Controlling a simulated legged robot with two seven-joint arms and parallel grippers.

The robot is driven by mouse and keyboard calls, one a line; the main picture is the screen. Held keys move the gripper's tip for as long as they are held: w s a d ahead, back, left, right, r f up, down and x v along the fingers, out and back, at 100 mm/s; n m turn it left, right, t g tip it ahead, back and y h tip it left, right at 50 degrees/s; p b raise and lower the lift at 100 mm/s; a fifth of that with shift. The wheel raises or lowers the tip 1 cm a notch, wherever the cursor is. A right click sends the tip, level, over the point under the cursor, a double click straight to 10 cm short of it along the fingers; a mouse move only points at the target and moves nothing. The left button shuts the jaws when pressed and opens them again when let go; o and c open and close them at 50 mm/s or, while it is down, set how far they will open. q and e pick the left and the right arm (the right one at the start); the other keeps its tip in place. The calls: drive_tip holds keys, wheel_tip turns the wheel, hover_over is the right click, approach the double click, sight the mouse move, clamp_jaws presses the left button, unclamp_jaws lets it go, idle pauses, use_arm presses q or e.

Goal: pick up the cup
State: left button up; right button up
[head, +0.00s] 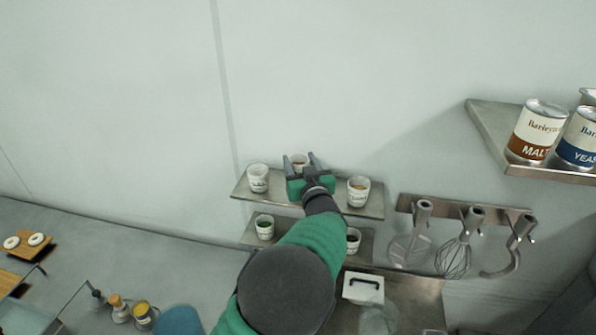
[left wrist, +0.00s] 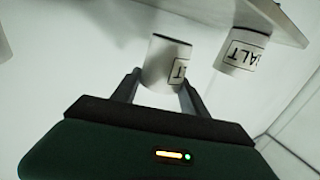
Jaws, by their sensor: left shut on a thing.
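A white cup (head: 299,160) stands in the middle of the upper wall shelf (head: 284,197) in the head view, partly hidden by my gripper. My left gripper (head: 301,163) is shut on this cup, one finger on each side. In the left wrist view the held cup (left wrist: 168,62) sits between my fingertips (left wrist: 160,82), with part of a dark label showing. A second white cup (head: 258,178) stands to the left on the same shelf, and a third cup (head: 358,191) to the right. My right gripper is not in view.
A lower shelf holds more cups, one at left (head: 264,227) and one at right (head: 353,241). Whisks and hooks hang from a rail (head: 465,212) at right. A higher shelf (head: 486,131) at far right bears cans (head: 537,131).

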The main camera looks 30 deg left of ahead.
use_arm(q)
drive_tip(key=r+b+v, duration=0.1)
drive_tip(key=b+v, duration=0.2)
drive_tip(key=v, duration=1.1)
drive_tip(key=shift+s+a+r, duration=0.25)
drive_tip(key=shift+s+a, duration=0.05)
drive_tip(key=shift+s, duration=0.15)
